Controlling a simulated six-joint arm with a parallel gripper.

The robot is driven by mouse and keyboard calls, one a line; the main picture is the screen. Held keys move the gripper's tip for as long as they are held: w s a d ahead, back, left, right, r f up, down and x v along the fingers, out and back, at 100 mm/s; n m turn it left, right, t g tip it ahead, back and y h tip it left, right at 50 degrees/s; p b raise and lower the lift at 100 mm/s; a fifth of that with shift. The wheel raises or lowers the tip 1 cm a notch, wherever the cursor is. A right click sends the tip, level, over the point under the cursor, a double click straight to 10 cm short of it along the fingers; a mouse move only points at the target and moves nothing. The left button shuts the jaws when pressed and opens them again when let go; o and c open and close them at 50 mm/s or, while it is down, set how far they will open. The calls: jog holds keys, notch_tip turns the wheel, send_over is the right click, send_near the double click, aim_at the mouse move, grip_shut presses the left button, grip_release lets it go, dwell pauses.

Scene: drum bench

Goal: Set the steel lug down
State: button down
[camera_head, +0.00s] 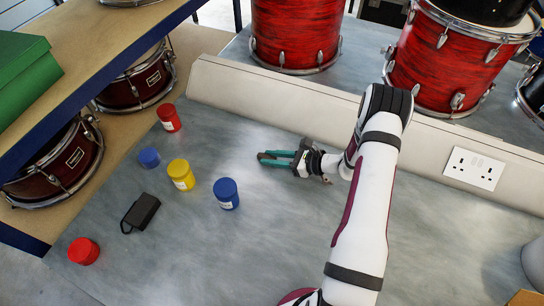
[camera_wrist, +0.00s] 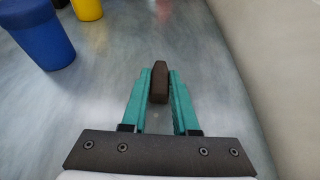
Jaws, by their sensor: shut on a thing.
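The steel lug (camera_wrist: 159,80) is a small dark brown block between the tips of two teal fingers in the wrist view. My gripper (camera_head: 264,157) is shut on it, low over the grey bench top (camera_head: 262,240). In the head view the lug is very small between the fingertips and hard to make out. I cannot tell whether its lower end touches the bench.
Left of my gripper stand blue (camera_head: 226,193), yellow (camera_head: 181,174) and red (camera_head: 168,117) pots. A small blue one (camera_head: 149,157), another red one (camera_head: 84,251) and a black box (camera_head: 141,212) lie farther left. A beige socket rail (camera_head: 280,103) runs behind.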

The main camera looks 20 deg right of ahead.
jog(key=c, duration=0.7)
grip_release()
jog(key=shift+f, duration=0.1)
